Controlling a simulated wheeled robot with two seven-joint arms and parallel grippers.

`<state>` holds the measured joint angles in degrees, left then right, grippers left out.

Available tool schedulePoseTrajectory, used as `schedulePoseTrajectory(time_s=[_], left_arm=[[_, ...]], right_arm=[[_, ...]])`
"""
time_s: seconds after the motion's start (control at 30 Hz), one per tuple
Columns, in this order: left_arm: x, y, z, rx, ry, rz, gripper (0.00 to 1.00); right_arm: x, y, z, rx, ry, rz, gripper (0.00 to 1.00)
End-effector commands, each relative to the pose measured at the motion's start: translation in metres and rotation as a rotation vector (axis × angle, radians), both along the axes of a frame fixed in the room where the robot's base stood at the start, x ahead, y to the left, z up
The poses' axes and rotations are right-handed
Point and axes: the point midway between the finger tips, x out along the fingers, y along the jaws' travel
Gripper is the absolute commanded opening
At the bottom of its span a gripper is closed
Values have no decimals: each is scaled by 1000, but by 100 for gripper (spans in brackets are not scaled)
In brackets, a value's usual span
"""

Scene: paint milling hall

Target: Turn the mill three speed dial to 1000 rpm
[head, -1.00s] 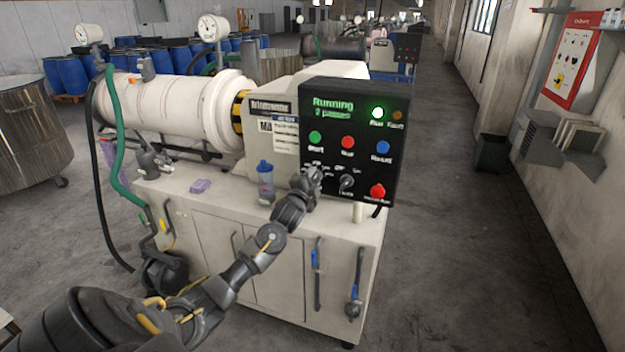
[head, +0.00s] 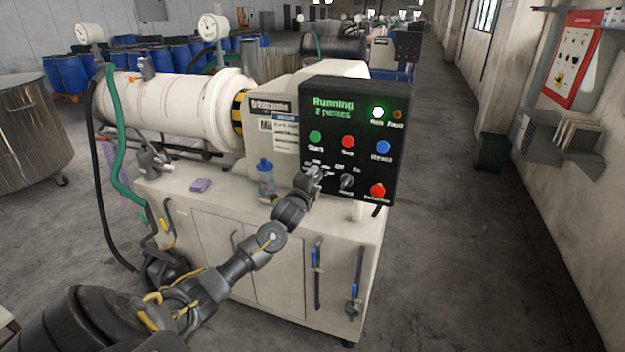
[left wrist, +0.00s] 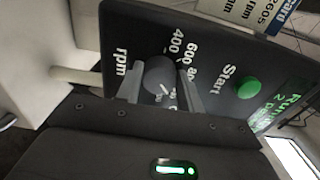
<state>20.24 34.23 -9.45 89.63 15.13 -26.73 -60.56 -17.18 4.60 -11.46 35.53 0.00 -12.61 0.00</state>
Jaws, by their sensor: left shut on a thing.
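The black control panel (head: 330,215) of the mill stands on a cream cabinet and reads "Running, 2 passes". My left gripper (head: 312,180) is at the panel's lower left, over the speed dial, which it mostly hides in the head view. In the left wrist view, the round grey dial knob (left wrist: 159,74) sits between the two fingers of my left gripper (left wrist: 165,92), which are shut on it. The scale around it reads rpm, 400, 600 and part of 800; higher numbers are hidden by a finger. A pale mark shows on the knob, but its exact setting is unclear. My right gripper is out of view.
Beside the dial are a second black selector knob (head: 347,182) and a red button (head: 377,190). Green start (head: 315,137), red stop (head: 348,141) and blue reset (head: 383,147) buttons are above.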

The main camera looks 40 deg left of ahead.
Motion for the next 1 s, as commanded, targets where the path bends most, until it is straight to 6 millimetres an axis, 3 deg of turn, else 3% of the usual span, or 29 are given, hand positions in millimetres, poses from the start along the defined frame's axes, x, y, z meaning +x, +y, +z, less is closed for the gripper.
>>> schedulePoseTrajectory(time_s=[0.03,0.07,0.23,0.63,1.0], left_arm=[[0,0,0,0,1,0,14],[0,0,0,0,1,0,38],[0,0,0,-1,0,0,59],[-11,-4,-2,0,0,-1,59],[-75,-27,-3,0,0,-3,59]], right_arm=[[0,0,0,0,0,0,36],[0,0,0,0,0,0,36],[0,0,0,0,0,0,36],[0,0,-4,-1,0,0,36],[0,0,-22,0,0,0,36]])
